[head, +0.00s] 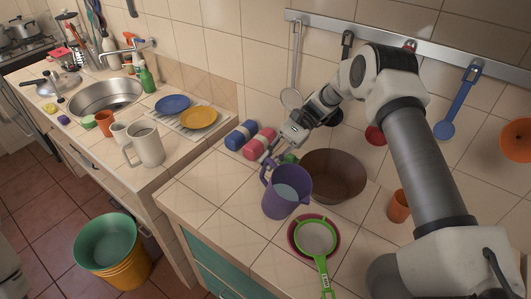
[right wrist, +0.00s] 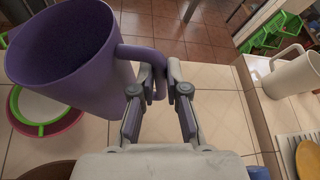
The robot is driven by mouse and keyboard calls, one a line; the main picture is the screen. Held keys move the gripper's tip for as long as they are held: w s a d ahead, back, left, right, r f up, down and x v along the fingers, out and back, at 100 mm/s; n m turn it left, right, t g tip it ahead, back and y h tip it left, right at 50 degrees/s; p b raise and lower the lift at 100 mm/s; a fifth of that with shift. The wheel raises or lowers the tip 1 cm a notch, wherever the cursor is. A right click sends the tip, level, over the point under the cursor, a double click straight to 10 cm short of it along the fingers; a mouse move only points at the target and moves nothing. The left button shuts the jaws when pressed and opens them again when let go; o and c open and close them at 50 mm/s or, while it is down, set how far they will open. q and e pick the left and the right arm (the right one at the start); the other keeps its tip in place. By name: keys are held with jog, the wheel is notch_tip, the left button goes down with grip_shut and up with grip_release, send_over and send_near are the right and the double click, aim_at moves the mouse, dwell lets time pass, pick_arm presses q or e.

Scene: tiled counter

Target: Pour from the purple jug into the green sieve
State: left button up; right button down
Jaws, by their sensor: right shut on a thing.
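The purple jug (head: 290,203) is nearly upright over the tiled counter, with a pale blue surface showing inside its mouth. I cannot tell whether its base touches the counter. In the right wrist view the jug (right wrist: 85,70) fills the upper left. My right gripper (head: 273,156) is shut on the jug's handle; the right wrist view shows its fingers (right wrist: 160,84) on either side of it. The green sieve (head: 319,255) lies across a magenta bowl (head: 293,240) in front and right of the jug. The sieve (right wrist: 38,131) is partly hidden by the jug there. My left gripper is not in view.
A brown bowl (head: 335,175) stands close behind the jug. An orange cup (head: 398,206) is to the right. Blue and pink rolls (head: 241,135) lie at the back left. A white jug (head: 149,147) stands on the sink counter. The front left counter is clear.

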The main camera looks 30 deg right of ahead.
aim_at(282, 168)
jog(key=shift+s+d+f+n+t+b, duration=0.2)
jog(key=shift+s+f+n+t+b, duration=0.2)
jog(key=shift+s+f+n+t, duration=0.25)
jog(key=shift+s+d+r+n+t+y+p, duration=0.15)
jog(key=shift+s+r+n+t+y+p, duration=0.2)
jog(key=shift+r+n+p, duration=0.2)
jog(key=shift+s+d+r+n+t+y+p, duration=0.1)
jog(key=shift+s+r+n+t+y+p, duration=0.2)
jog(key=shift+r+n+p, duration=0.25)
jog(key=shift+s+d+f+n+t+p, duration=0.15)
jog(key=shift+s+n+t+p, duration=0.2)
jog(key=shift+s+n, duration=0.45)
jog(key=shift+w+f, duration=0.15)
jog(key=shift+w, duration=0.1)
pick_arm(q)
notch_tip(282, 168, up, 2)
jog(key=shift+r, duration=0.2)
pick_arm(e)
jog(key=shift+s, duration=0.1)
